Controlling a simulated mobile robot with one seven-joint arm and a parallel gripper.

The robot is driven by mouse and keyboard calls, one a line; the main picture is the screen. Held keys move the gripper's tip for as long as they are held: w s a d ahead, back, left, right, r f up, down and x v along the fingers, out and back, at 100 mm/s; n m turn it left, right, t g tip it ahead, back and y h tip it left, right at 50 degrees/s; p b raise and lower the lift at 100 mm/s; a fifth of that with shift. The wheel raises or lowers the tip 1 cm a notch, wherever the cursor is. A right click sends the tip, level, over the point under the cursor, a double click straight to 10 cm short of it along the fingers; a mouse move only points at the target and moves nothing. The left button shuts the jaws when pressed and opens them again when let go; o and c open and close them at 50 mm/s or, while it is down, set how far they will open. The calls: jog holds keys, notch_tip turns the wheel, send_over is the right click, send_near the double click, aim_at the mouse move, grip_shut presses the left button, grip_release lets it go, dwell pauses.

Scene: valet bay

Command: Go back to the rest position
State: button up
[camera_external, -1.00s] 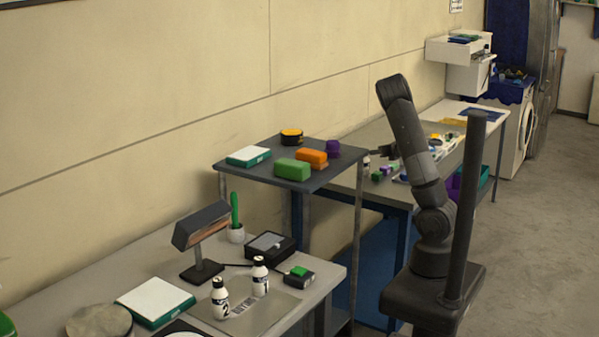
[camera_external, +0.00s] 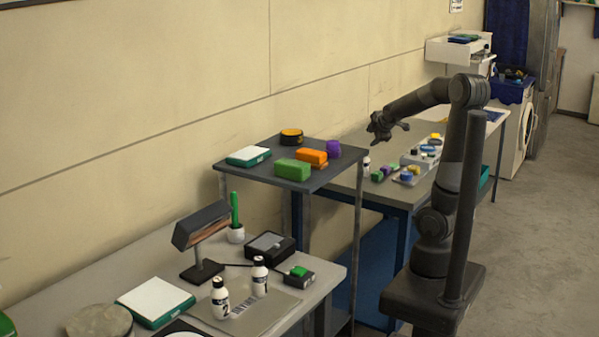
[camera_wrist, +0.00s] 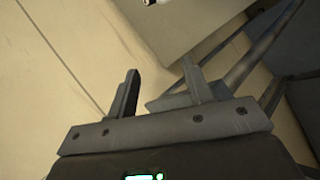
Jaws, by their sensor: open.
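My gripper (camera_external: 389,128) is raised above the far workbench (camera_external: 372,190), with the arm bent at the elbow and reaching left. In the wrist view my gripper (camera_wrist: 160,92) has its two fingers apart with nothing between them.
A raised grey shelf (camera_external: 240,170) left of my gripper holds an orange block (camera_external: 311,157), a green block (camera_external: 293,170) and a purple item (camera_external: 333,148). A white bottle (camera_external: 366,166) and several small coloured items stand on the far bench. Floor at right is clear.

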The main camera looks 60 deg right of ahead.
jog(key=s+a+m+g+y, duration=0.1)
jog(key=s+a+m, duration=0.4)
jog(key=a, duration=0.9)
jog(key=s+a+m+g+y, duration=0.1)
jog(key=s+a+m+y, duration=0.3)
jog(key=s+a, duration=0.6)
jog(key=a+m, duration=0.1)
jog(key=a, duration=0.4)
jog(key=shift+a+f+y, duration=0.2)
jog(key=shift+y, duration=0.1)
